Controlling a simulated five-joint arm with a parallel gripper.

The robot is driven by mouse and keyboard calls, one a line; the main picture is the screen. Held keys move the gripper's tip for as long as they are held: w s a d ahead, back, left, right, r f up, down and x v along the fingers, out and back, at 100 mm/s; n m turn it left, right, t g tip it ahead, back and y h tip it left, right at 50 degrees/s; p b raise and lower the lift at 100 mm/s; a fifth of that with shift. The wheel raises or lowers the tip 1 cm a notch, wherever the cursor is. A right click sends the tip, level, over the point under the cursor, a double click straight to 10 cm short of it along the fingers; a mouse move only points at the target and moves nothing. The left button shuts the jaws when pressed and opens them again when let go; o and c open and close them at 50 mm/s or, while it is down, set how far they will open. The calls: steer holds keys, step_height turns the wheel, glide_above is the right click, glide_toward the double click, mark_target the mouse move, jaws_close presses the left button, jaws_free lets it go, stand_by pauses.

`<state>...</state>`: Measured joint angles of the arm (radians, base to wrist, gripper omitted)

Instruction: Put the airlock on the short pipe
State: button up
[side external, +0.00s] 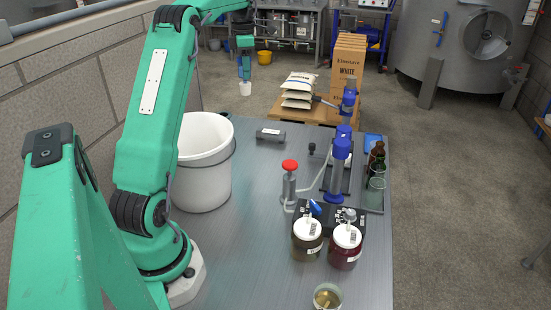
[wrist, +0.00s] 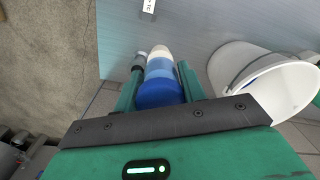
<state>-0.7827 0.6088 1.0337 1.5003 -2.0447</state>
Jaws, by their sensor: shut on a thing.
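My gripper (side external: 245,58) hangs at the far left, beyond the white bucket and well away from the jars. It is shut on the airlock (wrist: 161,80), a blue-topped piece with a pale blue body and a whitish tip pointing away from the wrist. In the side view the airlock shows small, with its white end (side external: 245,89) lowest. Two jars with white lids stand at the table's front: an amber one (side external: 306,247) and a dark red one (side external: 344,257). A short grey stub (side external: 350,215) shows at the red jar's lid; I cannot tell surely whether it is the short pipe.
A white bucket (side external: 203,175) stands on the left of the table (side external: 250,255). A red-topped device (side external: 289,185) and a blue upright device (side external: 340,165) stand behind the jars. Brown bottles (side external: 376,158) are at the right edge. A small glass (side external: 327,297) is at the front.

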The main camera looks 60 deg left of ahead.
steer(key=s+a+f, duration=0.4)
steer(key=a+f, duration=0.3)
steer(key=a, duration=0.3)
steer(key=shift+s+a, duration=0.4)
steer(key=shift+f, duration=2)
steer(key=shift+f, duration=0.1)
steer(key=o, duration=1)
